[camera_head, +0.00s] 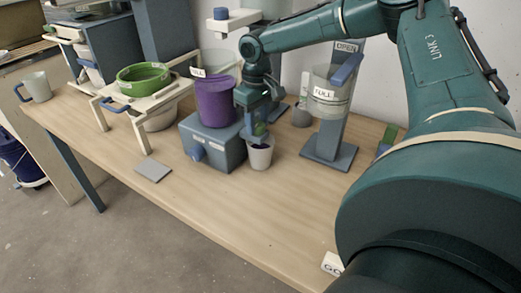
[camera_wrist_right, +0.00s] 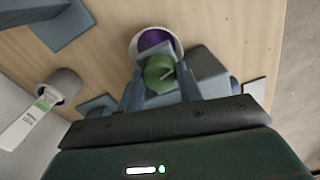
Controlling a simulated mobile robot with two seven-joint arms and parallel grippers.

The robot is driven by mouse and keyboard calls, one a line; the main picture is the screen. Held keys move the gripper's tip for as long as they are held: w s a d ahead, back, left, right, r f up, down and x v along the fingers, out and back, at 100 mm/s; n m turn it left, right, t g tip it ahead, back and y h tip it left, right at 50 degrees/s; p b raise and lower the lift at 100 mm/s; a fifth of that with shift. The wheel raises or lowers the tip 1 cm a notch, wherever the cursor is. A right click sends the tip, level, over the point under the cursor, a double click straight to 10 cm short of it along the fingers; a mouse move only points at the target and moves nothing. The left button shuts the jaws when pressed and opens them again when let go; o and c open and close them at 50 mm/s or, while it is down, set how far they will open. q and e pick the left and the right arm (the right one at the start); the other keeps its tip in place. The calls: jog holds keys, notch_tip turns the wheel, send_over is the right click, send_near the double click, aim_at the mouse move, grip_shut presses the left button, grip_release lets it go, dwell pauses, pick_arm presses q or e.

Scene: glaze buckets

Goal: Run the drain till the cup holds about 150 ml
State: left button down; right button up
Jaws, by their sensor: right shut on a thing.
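The cup (camera_head: 260,155) is small and pale and stands on the table below my right gripper. In the right wrist view, the cup (camera_wrist_right: 177,43) has purple glaze in it; I cannot read the amount. A bucket of purple glaze (camera_head: 215,103) stands on a blue-grey box (camera_head: 213,145) just left of the gripper. My right gripper (camera_head: 257,121) is shut on a green knob-like part, directly above the cup; the green knob (camera_wrist_right: 158,72) shows between the fingers in the wrist view. The outlet and any stream are hidden. My left gripper is not in view.
A clear container marked FULL (camera_head: 328,95) hangs on a blue-grey stand (camera_head: 328,150) to the right, with a blue lever. A green basin (camera_head: 144,77) on a pale stand and a mug (camera_head: 37,87) are at left.

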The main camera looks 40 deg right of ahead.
dwell(0.3)
jog(key=shift+o, duration=0.2)
jog(key=m, duration=0.3)
jog(key=shift+m, duration=0.3)
dwell(0.5)
jog(key=o, duration=1)
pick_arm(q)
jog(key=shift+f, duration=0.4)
pick_arm(e)
notch_tip(320, 180, up, 13)
jog(key=shift+r, duration=0.1)
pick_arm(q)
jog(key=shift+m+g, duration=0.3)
